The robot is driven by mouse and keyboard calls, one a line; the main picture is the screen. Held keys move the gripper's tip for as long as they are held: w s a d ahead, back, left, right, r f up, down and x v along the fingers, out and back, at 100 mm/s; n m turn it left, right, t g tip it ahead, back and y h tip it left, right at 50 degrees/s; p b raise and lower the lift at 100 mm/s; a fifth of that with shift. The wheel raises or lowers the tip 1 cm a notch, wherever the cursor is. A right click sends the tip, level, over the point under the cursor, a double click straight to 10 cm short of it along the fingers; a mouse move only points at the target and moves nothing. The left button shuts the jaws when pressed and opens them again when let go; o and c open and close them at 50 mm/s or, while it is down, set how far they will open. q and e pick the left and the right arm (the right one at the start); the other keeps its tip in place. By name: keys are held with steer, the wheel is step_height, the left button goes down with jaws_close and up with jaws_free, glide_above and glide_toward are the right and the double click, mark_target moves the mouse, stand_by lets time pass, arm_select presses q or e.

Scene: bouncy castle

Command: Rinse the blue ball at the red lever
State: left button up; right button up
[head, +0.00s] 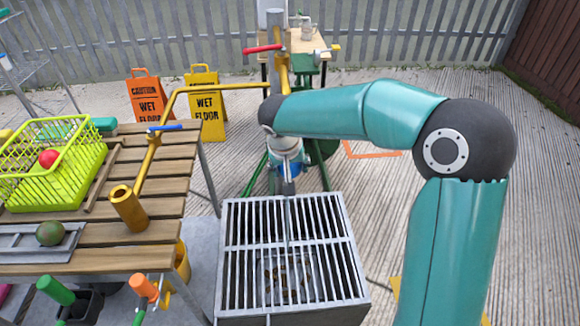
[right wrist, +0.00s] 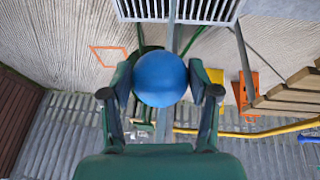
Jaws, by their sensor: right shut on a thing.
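The blue ball (right wrist: 160,78) is between the fingers of my right gripper (right wrist: 160,82) in the right wrist view, one finger on each side. In the head view my right gripper (head: 287,158) hangs down behind the metal grate, mostly hidden by its own wrist, and a small part of the blue ball (head: 289,169) shows. The red lever (head: 262,48) sticks out to the left from the upright pipe post, above and behind my gripper. I cannot tell whether water runs. My left gripper is not in view.
A metal grate (head: 236,240) stands in front of my gripper. A slatted table (head: 170,170) on the left carries a lime basket (head: 70,185) with a red ball, a dark green ball (head: 50,233), and a brass spout (head: 128,208) with a blue lever (head: 165,127). Wet-floor signs (head: 207,105) stand behind.

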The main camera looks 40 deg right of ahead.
steer(key=s+a+b, duration=0.4)
steer(key=s+a, duration=0.1)
steer(key=a, duration=0.1)
stand_by(0.7)
steer(key=shift+s, duration=0.15)
stand_by(1.1)
steer(key=s+a+r+p, duration=0.1)
steer(key=s+a+r, duration=0.2)
steer(key=a+r, duration=0.1)
stand_by(0.5)
steer(key=shift+s+d, duration=0.1)
